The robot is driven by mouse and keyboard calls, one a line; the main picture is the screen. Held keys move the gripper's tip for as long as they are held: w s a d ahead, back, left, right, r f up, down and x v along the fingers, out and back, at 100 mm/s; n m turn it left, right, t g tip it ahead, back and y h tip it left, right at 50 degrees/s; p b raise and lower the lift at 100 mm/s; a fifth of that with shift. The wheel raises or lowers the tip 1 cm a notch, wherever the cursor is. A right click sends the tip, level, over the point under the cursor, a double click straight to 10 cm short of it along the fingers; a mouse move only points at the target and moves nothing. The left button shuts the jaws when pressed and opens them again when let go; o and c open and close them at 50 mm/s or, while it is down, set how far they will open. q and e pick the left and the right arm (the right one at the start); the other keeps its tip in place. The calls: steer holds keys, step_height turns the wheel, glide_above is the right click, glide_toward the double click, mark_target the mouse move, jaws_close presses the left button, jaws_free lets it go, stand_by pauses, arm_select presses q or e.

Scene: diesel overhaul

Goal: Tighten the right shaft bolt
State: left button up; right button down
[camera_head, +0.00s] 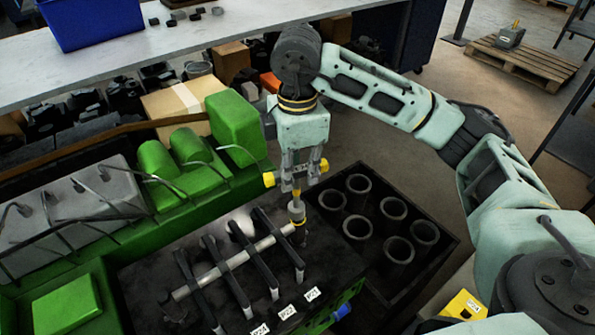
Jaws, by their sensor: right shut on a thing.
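My right gripper (296,183) points down and is shut on an upright tool (297,211) with a pale body and yellow bands. The tool's lower end is over the right end of a silver shaft (262,245) that lies across several dark rocker arms (226,266). The right shaft bolt is hidden under or behind the tool, so I cannot tell whether the tool touches it. The shaft rests on a dark work surface (145,270). My left gripper is not in view.
A dark crate (446,246) with several cylinder sleeves (394,208) stands right of the shaft. A green engine (200,205) lies to the left. White labels (287,312) sit in front. A shelf (120,65) with a blue bin (95,20) is behind.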

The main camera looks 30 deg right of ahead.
steer(key=shift+n, duration=0.3)
steer(key=shift+n+b, duration=0.55)
steer(key=shift+n, duration=0.55)
steer(key=n+b, duration=0.1)
steer(key=n, duration=0.4)
steer(key=n+b, duration=0.2)
steer(key=n, duration=0.3)
steer(key=shift+s+n, duration=0.1)
steer(key=shift+n, duration=0.2)
steer(key=n, duration=0.3)
steer(key=shift+n, duration=0.3)
steer(key=n+b, duration=0.1)
steer(key=n, duration=0.2)
steer(key=shift+n, duration=0.3)
steer(key=n, duration=0.4)
steer(key=shift+n+b, duration=0.3)
steer(key=shift+b, duration=0.05)
steer(key=n, duration=0.4)
steer(key=shift+d+b, duration=0.1)
steer(key=shift+b, duration=0.2)
steer(key=n, duration=0.3)
steer(key=shift+n, duration=0.5)
steer(key=shift+f+b, duration=0.15)
steer(key=shift+b, duration=0.15)
